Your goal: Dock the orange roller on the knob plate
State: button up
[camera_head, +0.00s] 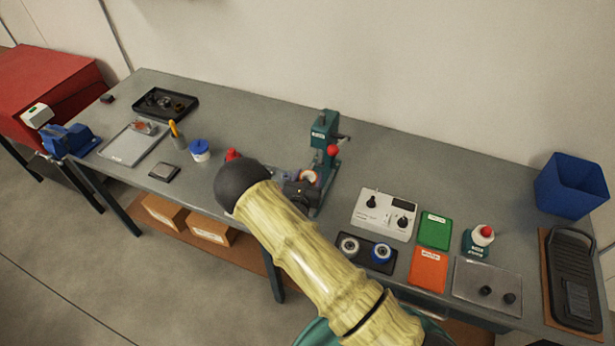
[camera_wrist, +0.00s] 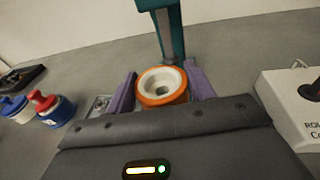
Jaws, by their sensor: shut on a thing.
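My gripper (camera_wrist: 162,84) has its two purple fingers shut on the orange roller (camera_wrist: 153,99), which has a white hub with a hole in its middle. In the head view the roller (camera_head: 309,176) shows small beside my dark wrist, in front of the teal press. I cannot tell whether it touches the press base. A pale metal plate with two black knobs (camera_head: 471,276) lies at the front right of the bench. A dark holder (camera_head: 366,249) with a grey-white roller and a blue roller lies nearer the middle.
The teal press (camera_head: 325,140) stands close behind my gripper. A blue bin (camera_head: 571,187) and black tray (camera_head: 573,275) are at the far right.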

jog(key=shift+f+b, duration=1.8)
jog(key=shift+f, duration=0.85)
jog(key=shift+s+d+f, duration=0.1)
jog(key=shift+f, duration=0.05)
jog(key=shift+s+f, duration=0.2)
jog(key=shift+w+d, duration=0.2)
jog(key=shift+w, duration=0.1)
jog(key=shift+w+r, duration=0.15)
jog(key=shift+r, duration=0.3)
jog(key=shift+w+r+p, duration=0.15)
jog(key=shift+r+p, duration=0.3)
jog(key=shift+r, duration=0.05)
jog(key=shift+a+r, duration=0.1)
jog(key=shift+w, duration=0.2)
jog(key=shift+f+b, duration=0.4)
jog(key=shift+f, duration=0.15)
